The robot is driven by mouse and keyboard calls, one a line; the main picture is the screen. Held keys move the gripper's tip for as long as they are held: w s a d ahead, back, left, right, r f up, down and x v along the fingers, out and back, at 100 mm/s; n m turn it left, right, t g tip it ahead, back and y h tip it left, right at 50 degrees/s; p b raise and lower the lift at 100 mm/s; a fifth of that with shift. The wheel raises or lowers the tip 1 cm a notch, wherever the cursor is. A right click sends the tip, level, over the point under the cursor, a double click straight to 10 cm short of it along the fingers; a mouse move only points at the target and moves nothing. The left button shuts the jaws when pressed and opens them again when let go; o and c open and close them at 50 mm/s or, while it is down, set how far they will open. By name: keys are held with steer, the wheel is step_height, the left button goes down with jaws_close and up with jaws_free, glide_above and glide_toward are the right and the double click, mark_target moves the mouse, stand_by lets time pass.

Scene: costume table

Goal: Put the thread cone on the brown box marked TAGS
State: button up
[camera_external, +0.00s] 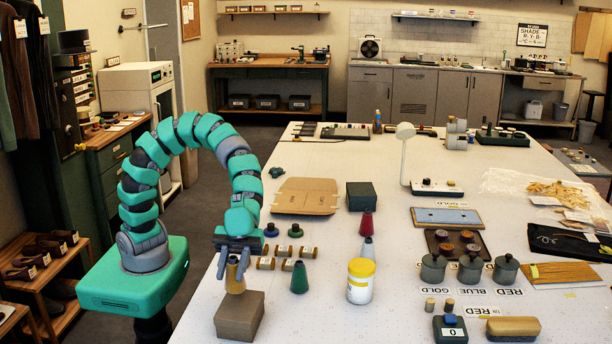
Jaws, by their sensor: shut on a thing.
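My gripper (233,266) points down at the front left of the table and is shut on a gold-yellow thread cone (235,284). The cone is upright, its upper part between the fingers. Its lower end overlaps the far top edge of a brown box (239,319); I cannot tell whether it touches the box. No TAGS mark is readable on the box from this side.
Several small spools (266,263) lie just right of my gripper. A white jar with a yellow lid (360,281) stands further right. A flat cardboard piece (305,196) and a dark green box (361,196) lie behind. The table (320,325) is clear right of the brown box.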

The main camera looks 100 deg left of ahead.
mark_target(237, 289)
steer(key=shift+w+d, duration=0.35)
steer(key=shift+w+f, duration=0.1)
steer(key=shift+f, duration=1.7)
steer(key=o, duration=1)
steer(key=shift+a+r, duration=0.15)
steer(key=shift+a, duration=0.1)
steer(key=v, duration=1.1)
steer(key=shift+a+r, duration=0.15)
steer(key=shift+a, duration=0.1)
